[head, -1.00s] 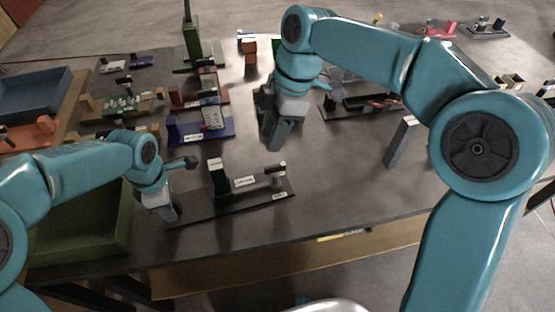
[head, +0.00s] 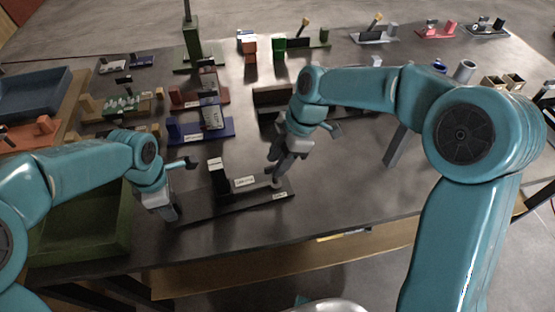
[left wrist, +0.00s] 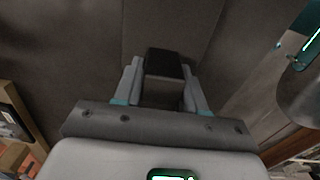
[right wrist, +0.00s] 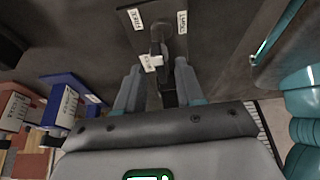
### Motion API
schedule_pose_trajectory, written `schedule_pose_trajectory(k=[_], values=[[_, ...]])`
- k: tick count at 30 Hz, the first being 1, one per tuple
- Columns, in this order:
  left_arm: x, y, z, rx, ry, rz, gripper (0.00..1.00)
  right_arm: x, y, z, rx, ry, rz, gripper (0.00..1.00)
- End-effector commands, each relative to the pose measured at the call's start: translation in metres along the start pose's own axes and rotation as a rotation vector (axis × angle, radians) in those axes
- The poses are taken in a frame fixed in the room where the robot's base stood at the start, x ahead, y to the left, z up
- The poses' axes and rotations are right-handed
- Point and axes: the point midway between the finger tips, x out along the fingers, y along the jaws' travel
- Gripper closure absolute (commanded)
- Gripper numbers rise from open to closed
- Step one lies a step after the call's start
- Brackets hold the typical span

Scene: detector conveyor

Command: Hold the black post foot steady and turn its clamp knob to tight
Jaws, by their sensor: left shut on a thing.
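The black post foot (head: 235,207) lies on the dark table near its front edge, a long flat plate with a short upright block (head: 217,176) and white labels. My left gripper (head: 173,213) is at the plate's left end, shut on a black part of the foot (left wrist: 165,62). My right gripper (head: 277,170) points down over the plate's right end, where the clamp knob is largely hidden in the head view. In the right wrist view its fingers (right wrist: 157,80) stand apart on either side of a dark upright part, probably the knob, with labels on the plate beyond. I cannot tell whether they touch it.
A green tray (head: 122,245) stands left of the foot. A blue fixture (head: 187,131) and a red one (head: 185,97) stand behind. A grey upright block (head: 396,148) is to the right.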

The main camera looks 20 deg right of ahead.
Motion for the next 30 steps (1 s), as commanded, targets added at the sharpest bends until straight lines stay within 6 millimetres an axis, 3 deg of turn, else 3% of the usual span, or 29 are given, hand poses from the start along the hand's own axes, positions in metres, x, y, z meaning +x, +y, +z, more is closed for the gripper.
schedule_pose_trajectory(k=[10,11,14,15,30], values=[[-0.0009,0.0004,-0.0002,-0.001,0.0,0.002,1.0,0.0067,-0.0002,-0.0002,0.0,0.0,0.0,0.63],[-0.0009,0.0004,-0.0002,-0.001,0.0,0.002,1.0,0.0067,-0.0002,-0.0002,0.0,0.0,0.0,0.66],[-0.0009,0.0004,-0.0002,-0.001,0.0,0.002,1.0,0.0065,-0.0001,-0.0002,0.0,0.0,0.0,0.99],[-0.0009,0.0004,-0.0002,-0.001,0.0,0.001,1.0,0.0065,-0.0001,-0.0002,0.0,0.0,0.0,1.0],[-0.0008,0.0003,-0.0003,0.0,0.001,0.001,1.0,0.0063,-0.0012,-0.0003,0.097,-0.001,0.042,1.0]])
